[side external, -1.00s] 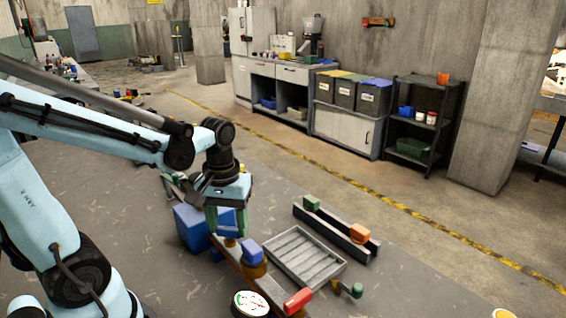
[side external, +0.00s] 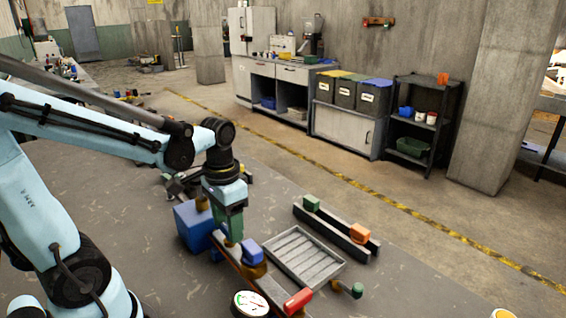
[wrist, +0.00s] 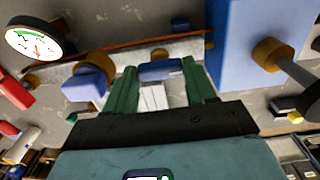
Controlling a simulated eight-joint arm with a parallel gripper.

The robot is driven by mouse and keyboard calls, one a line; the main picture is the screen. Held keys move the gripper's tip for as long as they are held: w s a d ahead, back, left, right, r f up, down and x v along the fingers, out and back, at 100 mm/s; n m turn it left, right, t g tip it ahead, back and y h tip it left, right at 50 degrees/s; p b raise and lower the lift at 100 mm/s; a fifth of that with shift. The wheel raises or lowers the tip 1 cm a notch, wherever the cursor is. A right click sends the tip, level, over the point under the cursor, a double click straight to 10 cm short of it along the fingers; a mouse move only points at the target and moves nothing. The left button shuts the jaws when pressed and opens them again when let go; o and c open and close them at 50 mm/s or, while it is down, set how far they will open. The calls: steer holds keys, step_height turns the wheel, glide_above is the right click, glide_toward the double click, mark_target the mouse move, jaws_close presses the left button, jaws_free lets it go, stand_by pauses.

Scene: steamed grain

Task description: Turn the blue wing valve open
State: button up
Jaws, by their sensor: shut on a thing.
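My gripper (wrist: 162,85) points down at the pipe rail, its two green fingers closed on a blue wing handle (wrist: 160,70). A bit of brass fitting (wrist: 158,53) shows beyond the handle. In the side view my gripper (side external: 230,232) stands over the rail, and its near finger hides the held handle. A second blue knob (side external: 255,251) on a brass base sits beside the gripper, nearer the gauge; it also shows in the wrist view (wrist: 92,75), outside the fingers. I cannot tell how far the held handle is turned.
A large blue box (side external: 192,229) with a brass fitting stands close left of my gripper. A round dial gauge (side external: 250,303) and a red handle (side external: 298,301) lie toward the front. A grey slatted tray (side external: 318,273) and a dark rail with green and orange blocks (side external: 335,230) are at right.

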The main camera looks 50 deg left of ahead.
stand_by(0.5)
steer(key=o, duration=1)
steer(key=shift+o, duration=0.2)
steer(key=shift+r, duration=0.1)
step_height(320, 180, up, 12)
steer(key=w+d+f+t, duration=0.2)
steer(key=d+f+t, duration=0.4)
steer(key=f+t, duration=0.1)
steer(key=shift+w+f, duration=0.15)
steer(key=shift+w, duration=0.1)
